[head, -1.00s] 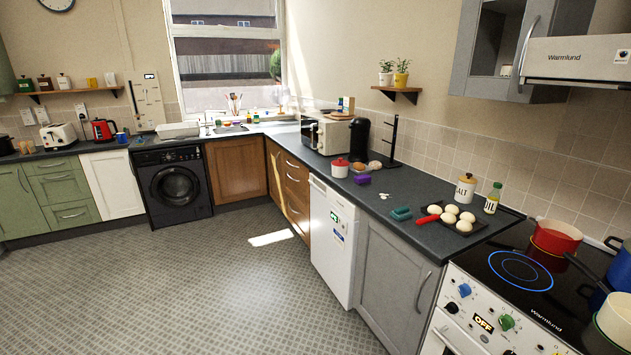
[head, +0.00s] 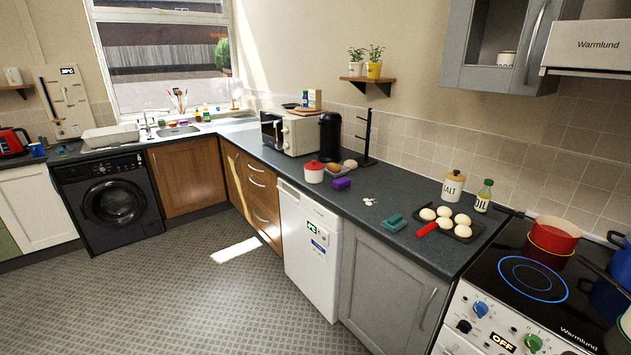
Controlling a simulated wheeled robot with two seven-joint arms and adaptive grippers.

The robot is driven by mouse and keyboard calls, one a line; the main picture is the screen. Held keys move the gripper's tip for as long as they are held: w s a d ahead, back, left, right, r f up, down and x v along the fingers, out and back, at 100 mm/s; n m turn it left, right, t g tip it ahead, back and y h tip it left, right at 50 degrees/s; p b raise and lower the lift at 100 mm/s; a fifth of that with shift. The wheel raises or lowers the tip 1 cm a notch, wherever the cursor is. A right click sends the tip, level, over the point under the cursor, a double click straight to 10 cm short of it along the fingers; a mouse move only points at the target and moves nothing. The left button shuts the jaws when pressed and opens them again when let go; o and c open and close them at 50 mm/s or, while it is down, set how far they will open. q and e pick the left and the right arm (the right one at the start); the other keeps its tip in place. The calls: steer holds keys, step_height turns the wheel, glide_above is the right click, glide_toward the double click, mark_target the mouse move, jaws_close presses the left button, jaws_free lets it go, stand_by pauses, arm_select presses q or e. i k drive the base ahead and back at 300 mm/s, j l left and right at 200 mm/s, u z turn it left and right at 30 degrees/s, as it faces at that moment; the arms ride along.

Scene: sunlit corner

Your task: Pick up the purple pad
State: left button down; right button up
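The purple pad (head: 341,184) is a small block lying on the dark worktop (head: 377,188). It sits just right of and in front of a white jar with a red lid (head: 314,172), near the worktop's front edge. Neither of my grippers shows in the head view.
A teal item (head: 395,222), a black pan with several eggs and a red handle (head: 445,224), and small white bits (head: 369,202) lie right of the pad. Behind it stand a black coffee machine (head: 330,137) and a microwave (head: 290,132). The floor (head: 180,300) in front is clear.

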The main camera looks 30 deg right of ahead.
mark_target(343, 183)
steer(key=i+u, duration=0.15)
steer(key=i, duration=0.65)
steer(key=i+j+z, duration=0.2)
steer(key=i, duration=0.55)
steer(key=i+z, duration=0.4)
steer(key=i+j+z, duration=0.2)
steer(key=z, duration=0.25)
steer(key=i+j+z, duration=0.5)
steer(key=z, duration=0.35)
steer(key=i+j+z, duration=0.15)
steer(key=j+z, duration=0.25)
steer(key=j, duration=0.15)
steer(key=i+j+z, duration=0.1)
steer(key=j+z, duration=0.5)
steer(key=j, duration=0.25)
